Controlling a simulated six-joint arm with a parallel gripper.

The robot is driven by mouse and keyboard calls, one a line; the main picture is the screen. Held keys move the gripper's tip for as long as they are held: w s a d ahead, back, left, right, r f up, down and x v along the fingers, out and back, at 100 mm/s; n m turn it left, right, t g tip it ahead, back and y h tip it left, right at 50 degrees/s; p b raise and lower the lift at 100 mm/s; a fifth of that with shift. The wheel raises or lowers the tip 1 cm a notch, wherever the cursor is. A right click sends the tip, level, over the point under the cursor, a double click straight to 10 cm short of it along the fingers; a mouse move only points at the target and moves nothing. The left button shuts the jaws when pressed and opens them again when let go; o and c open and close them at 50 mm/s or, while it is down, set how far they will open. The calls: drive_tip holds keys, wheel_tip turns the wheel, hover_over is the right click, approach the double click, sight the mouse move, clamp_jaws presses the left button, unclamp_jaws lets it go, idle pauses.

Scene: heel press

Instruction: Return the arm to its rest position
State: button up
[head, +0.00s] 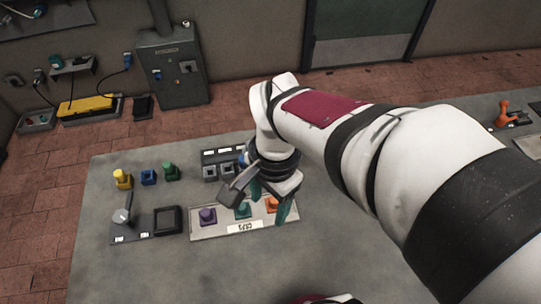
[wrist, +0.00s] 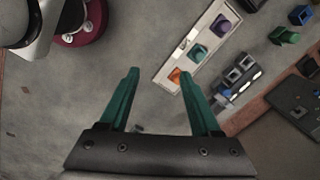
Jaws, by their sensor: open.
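My gripper (head: 268,207) hangs over the right part of the caps tray (head: 205,233) in the head view, with its teal fingers apart. In the wrist view my gripper (wrist: 157,74) is open, and nothing is between its fingers. The tray holds a purple cap (head: 208,215), a teal cap (head: 243,210) and an orange cap (head: 271,203). In the wrist view the orange cap (wrist: 175,76) shows near the right finger, with the teal cap (wrist: 199,53) and purple cap (wrist: 222,27) beyond. Whether the fingers touch the tray cannot be told.
Grey sockets (head: 210,172) stand behind the tray, partly hidden by my wrist. A lever press (head: 124,215) and a dark square pad (head: 168,220) are left of it. Yellow (head: 122,179), blue (head: 148,177) and green (head: 170,172) pieces stand behind these. The table's front is mostly clear.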

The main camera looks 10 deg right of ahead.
drive_tip(key=s+d+r+n+y, duration=0.1)
drive_tip(key=s+n, duration=0.5)
drive_tip(key=s, duration=0.3)
drive_tip(key=shift+s+d+r, duration=0.15)
drive_tip(key=shift+s, duration=0.15)
idle(0.3)
